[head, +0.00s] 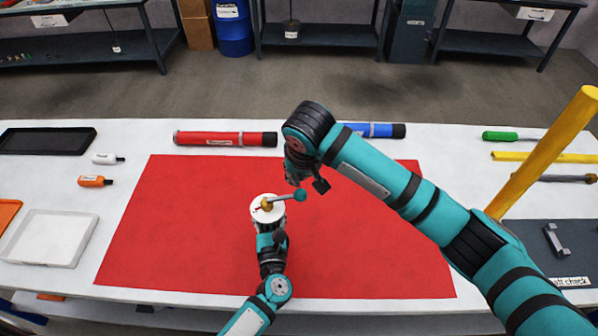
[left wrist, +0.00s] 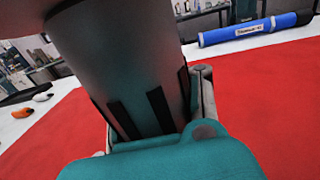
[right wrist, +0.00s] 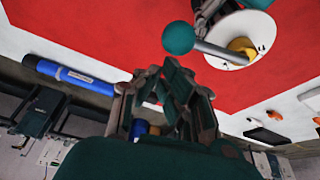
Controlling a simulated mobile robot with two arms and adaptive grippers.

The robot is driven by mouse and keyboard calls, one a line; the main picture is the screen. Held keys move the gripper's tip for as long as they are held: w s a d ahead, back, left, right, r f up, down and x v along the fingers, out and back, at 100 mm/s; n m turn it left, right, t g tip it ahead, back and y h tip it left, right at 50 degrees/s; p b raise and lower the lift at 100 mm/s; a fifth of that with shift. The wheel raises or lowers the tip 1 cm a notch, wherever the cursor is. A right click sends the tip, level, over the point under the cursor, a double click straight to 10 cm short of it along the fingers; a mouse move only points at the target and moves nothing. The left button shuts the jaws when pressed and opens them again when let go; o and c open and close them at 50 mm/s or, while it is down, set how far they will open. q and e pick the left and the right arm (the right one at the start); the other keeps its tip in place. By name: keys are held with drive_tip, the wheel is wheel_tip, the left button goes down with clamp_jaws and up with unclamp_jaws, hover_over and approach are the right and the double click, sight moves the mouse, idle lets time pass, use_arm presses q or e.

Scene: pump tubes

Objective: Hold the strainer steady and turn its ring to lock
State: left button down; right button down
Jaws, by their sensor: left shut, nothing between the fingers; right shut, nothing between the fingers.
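The strainer shows from above in the head view as a round white top (head: 259,214) with a brass hub and a lever ending in a teal ball (head: 300,195). The same white top (right wrist: 226,28) and ball (right wrist: 178,38) show in the right wrist view. A grey cylindrical body (left wrist: 115,65) stands close before my left gripper (head: 269,238), which is shut below the white top; its fingertips are largely hidden. My right gripper (right wrist: 175,85) is shut and empty, near the lever's ball and apart from it. In the head view it (head: 298,180) is just behind the ball.
The red mat (head: 180,230) is otherwise clear. A red tube (head: 220,138) and a blue tube (head: 375,130) lie behind it. Trays and two small bottles are at left. A yellow post (head: 545,150) and tools, including a green-handled one (head: 500,136), are at right.

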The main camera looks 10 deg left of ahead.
sight(306, 193)
drive_tip(key=shift+s+d, duration=0.35)
drive_tip(key=shift+s, duration=0.1)
drive_tip(key=shift+s+d, duration=0.35)
drive_tip(key=shift+s, duration=0.2)
drive_tip(key=shift+s+d, duration=0.2)
drive_tip(key=shift+s, duration=0.3)
drive_tip(key=shift+s+d, duration=0.2)
drive_tip(key=shift+s, duration=0.25)
drive_tip(key=s, duration=0.5)
drive_tip(key=shift+a, duration=0.1)
drive_tip(key=shift+w+a, duration=0.6)
